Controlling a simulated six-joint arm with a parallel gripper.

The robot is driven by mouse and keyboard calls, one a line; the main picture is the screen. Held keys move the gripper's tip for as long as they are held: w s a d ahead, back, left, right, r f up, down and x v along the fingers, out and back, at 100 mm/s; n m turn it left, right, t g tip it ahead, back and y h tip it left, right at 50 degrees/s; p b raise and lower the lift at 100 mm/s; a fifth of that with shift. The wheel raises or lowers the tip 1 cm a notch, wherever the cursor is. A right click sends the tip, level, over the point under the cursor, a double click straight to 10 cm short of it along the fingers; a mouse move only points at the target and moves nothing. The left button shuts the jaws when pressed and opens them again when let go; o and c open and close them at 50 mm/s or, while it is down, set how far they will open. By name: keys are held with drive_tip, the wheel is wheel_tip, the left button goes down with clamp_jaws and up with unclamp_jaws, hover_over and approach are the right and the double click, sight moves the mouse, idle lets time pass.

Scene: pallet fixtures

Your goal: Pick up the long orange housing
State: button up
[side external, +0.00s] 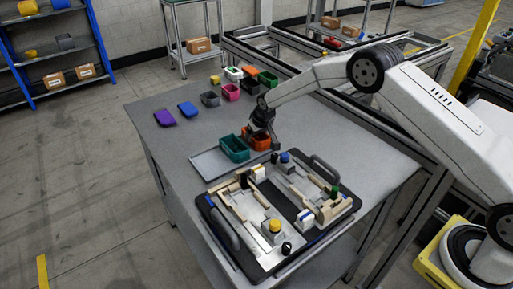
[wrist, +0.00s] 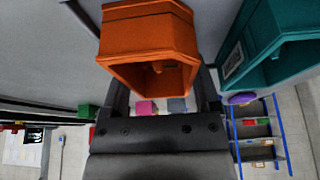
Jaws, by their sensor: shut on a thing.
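The long orange housing (side external: 261,142) is an open, box-like part beside the right end of the grey tray in the side view. It fills the top middle of the wrist view (wrist: 148,42), with its hollow side towards the camera. My gripper (side external: 262,135) is over it from above, with one finger on each side, shut on it. I cannot tell whether the housing touches the surface below. A teal housing (side external: 234,149) stands close to its left; it also shows at the right of the wrist view (wrist: 268,42).
The flat grey tray (side external: 207,166) lies under and left of the teal housing. A pallet fixture (side external: 232,232) with blocks and handles is in front. Several coloured housings, including a pink one (side external: 231,92), stand behind. Purple (side external: 164,118) and blue (side external: 188,109) pieces lie back left.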

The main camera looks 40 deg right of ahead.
drive_tip(key=shift+r, duration=0.15)
drive_tip(key=shift+r, duration=0.55)
drive_tip(key=s+r, duration=1.1)
drive_tip(key=s, duration=0.3)
drive_tip(key=shift+d+r, duration=0.15)
drive_tip(key=shift+r, duration=0.15)
idle(0.4)
